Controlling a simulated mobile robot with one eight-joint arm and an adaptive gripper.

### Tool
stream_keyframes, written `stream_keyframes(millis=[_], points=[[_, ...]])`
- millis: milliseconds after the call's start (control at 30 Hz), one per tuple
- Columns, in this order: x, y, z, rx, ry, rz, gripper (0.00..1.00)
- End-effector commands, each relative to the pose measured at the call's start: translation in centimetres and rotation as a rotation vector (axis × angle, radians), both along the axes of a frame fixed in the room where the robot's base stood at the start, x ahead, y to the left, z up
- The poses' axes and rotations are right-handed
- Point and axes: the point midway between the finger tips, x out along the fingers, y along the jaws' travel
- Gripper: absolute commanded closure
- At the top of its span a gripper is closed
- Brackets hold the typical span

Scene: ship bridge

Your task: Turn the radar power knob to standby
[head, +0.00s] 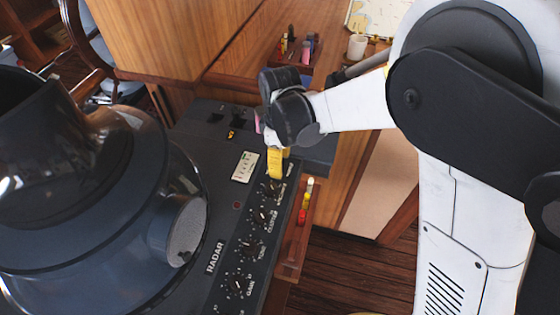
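The dark radar console (207,145) carries a row of black knobs along its right side, with "RADAR" printed beside them. The knob farthest up the row (266,188) lies just below my gripper (276,166). Lower in the row are a knob by the "CLUTTER" label (260,217), another knob (249,246) and one by the "GAIN" label (235,281). The power label and any standby mark are too small to read, so I cannot tell which is the power knob. My gripper points down with a yellow part at its tip; its finger gap and any contact are hidden.
A large round radar hood (60,170) fills the left side. A narrow wooden holder (292,245) with coloured items runs along the console's right edge. A white mug (357,46) and a small rack (297,50) stand on the wooden counter behind.

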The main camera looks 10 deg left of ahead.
Motion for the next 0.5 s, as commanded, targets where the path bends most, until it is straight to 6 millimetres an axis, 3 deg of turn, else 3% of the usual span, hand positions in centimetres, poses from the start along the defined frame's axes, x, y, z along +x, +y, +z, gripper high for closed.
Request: stream_keyframes(millis=[133,300,500], points=[[0.01,0.00,0.04,0.000,0.000,0.000,0.53],[0.01,0.00,0.05,0.000,0.000,0.000,1.00],[0.01,0.00,0.06,0.000,0.000,-0.005,1.00]])
